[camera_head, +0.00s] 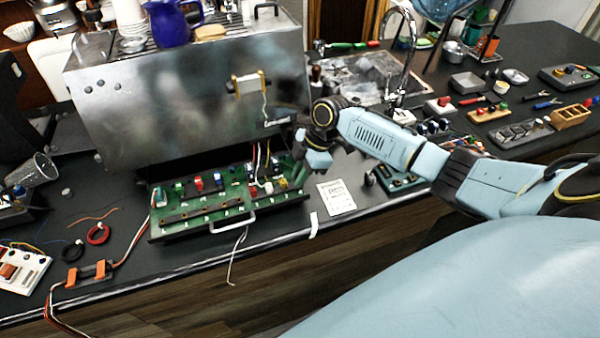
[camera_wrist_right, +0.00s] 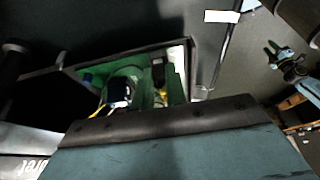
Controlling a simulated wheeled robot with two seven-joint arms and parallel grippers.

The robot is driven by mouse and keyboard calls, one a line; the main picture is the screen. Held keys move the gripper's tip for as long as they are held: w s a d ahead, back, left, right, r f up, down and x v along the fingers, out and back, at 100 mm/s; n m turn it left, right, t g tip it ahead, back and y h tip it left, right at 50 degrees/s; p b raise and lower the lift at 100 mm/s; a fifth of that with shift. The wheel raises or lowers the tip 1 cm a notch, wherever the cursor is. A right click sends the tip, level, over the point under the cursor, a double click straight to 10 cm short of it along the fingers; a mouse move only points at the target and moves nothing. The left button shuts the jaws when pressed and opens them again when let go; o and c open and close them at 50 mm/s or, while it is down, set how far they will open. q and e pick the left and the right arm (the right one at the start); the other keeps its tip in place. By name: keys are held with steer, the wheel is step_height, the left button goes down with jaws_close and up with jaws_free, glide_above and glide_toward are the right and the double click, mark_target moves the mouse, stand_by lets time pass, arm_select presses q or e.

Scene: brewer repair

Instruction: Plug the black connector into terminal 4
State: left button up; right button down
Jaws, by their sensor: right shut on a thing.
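The green terminal board (camera_head: 230,213) lies on the counter in front of the steel brewer, with colored connectors in a row along it. Red (camera_head: 198,183) and white (camera_head: 268,188) connectors show there. My right gripper (camera_head: 298,158) is low at the board's right end. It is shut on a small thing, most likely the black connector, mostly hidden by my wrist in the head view. The wrist view shows the green board (camera_wrist_right: 143,88) with a dark upright piece on it. I cannot make out terminal 4 or whether the connector is seated. My left gripper is out of view.
The steel brewer (camera_head: 190,105) stands close behind the board. Wires hang from its underside to the board. A white label card (camera_head: 336,198) lies right of the board. Orange clips (camera_head: 90,272) with cables lie at the front left. A sink and small parts are on the right.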

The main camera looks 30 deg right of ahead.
steer(key=c, duration=1.3)
jaws_free()
steer(key=shift+c, duration=0.2)
steer(key=b+v, duration=0.1)
steer(key=v, duration=1.2)
steer(key=shift+d+r, duration=0.15)
